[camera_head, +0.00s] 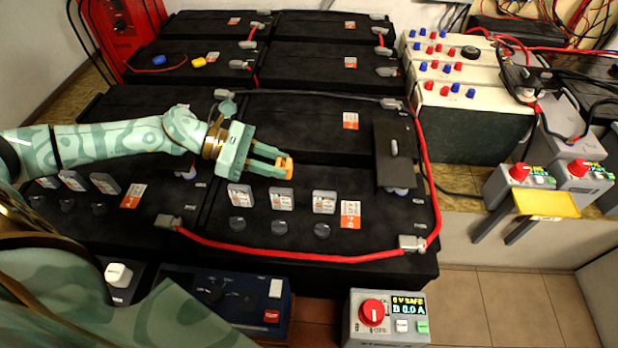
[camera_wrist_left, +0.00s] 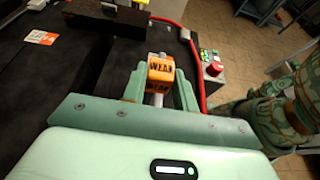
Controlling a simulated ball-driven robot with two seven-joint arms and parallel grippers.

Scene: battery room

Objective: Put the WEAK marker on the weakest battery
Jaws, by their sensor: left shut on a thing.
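My left gripper (camera_head: 272,160) is shut on the orange WEAK marker (camera_head: 287,167) above the front right battery. The left wrist view shows the marker (camera_wrist_left: 159,72), its black lettering readable, between the fingers (camera_wrist_left: 160,88). The large black batteries stand in rows: front right battery (camera_head: 330,262), front left battery (camera_head: 95,225) and several behind. Grey tags (camera_head: 281,198) and round black caps (camera_head: 280,228) line the front right battery, just below the gripper. The marker appears held above the surface, apart from the tags. My right gripper is not in view.
A red cable (camera_head: 290,254) loops along the front right battery's front and right side. A dark plate with a handle (camera_head: 395,150) stands at its right. A grey meter box (camera_head: 385,318) with a red knob stands in front. A cream device (camera_head: 470,120) stands right.

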